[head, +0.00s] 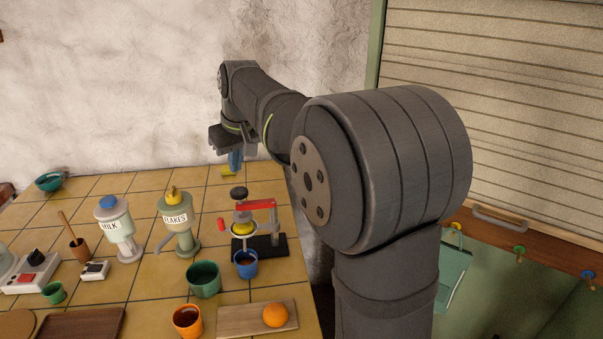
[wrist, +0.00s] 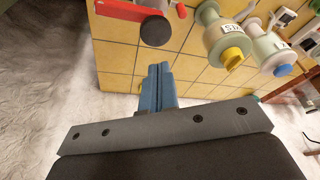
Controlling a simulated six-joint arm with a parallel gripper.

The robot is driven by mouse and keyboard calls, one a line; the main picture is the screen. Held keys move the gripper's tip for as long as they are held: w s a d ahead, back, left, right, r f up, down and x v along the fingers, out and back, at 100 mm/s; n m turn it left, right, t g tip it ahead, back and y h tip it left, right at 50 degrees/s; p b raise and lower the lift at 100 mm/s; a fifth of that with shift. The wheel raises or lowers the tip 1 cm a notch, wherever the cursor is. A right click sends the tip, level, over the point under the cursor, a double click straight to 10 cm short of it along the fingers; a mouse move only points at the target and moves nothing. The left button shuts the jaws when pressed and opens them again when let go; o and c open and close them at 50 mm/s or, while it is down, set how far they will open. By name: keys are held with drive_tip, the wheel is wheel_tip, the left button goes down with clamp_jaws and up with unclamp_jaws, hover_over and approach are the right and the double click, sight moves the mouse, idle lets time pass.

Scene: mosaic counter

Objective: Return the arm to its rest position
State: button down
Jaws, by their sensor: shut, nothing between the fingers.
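My gripper (head: 235,160) hangs at the end of my arm above the back right part of the counter in the head view. Its blue fingers are together and empty. In the wrist view the closed blue fingers (wrist: 158,88) point towards the tiled counter, with nothing between them. My arm reaches from the right side of the head view to the back of the counter, and its big joint hides the counter's right side partly.
A press with a red lever (head: 258,205) stands below and in front of my gripper. The flakes dispenser (head: 178,226) and milk dispenser (head: 115,228) stand left of it. Cups (head: 204,280) and a board with an orange (head: 275,315) are at the front. The back tiles are mostly clear.

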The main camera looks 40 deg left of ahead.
sight(236, 190)
drive_tip(key=shift+f, duration=2.4)
drive_tip(key=c, duration=0.9)
unclamp_jaws()
drive_tip(key=o, duration=0.3)
drive_tip(key=shift+s, duration=0.1)
drive_tip(key=o, duration=0.6)
drive_tip(key=s+a+f+n+t+h, duration=0.1)
drive_tip(key=s+a+n+t, duration=0.1)
drive_tip(key=s+n, duration=0.2)
drive_tip(key=s, duration=0.3)
drive_tip(key=shift+s+a, duration=0.15)
drive_tip(key=shift+a, duration=0.1)
drive_tip(key=s+f+n+t+h, duration=0.1)
drive_tip(key=s+f+n+t, duration=0.4)
drive_tip(key=s+n, duration=0.4)
drive_tip(key=s+f+n+t+h, duration=0.2)
drive_tip(key=s+n+t, duration=0.55)
drive_tip(key=s, duration=0.45)
drive_tip(key=x, duration=1)
drive_tip(key=shift+a+f, duration=0.3)
drive_tip(key=shift+a, duration=0.1)
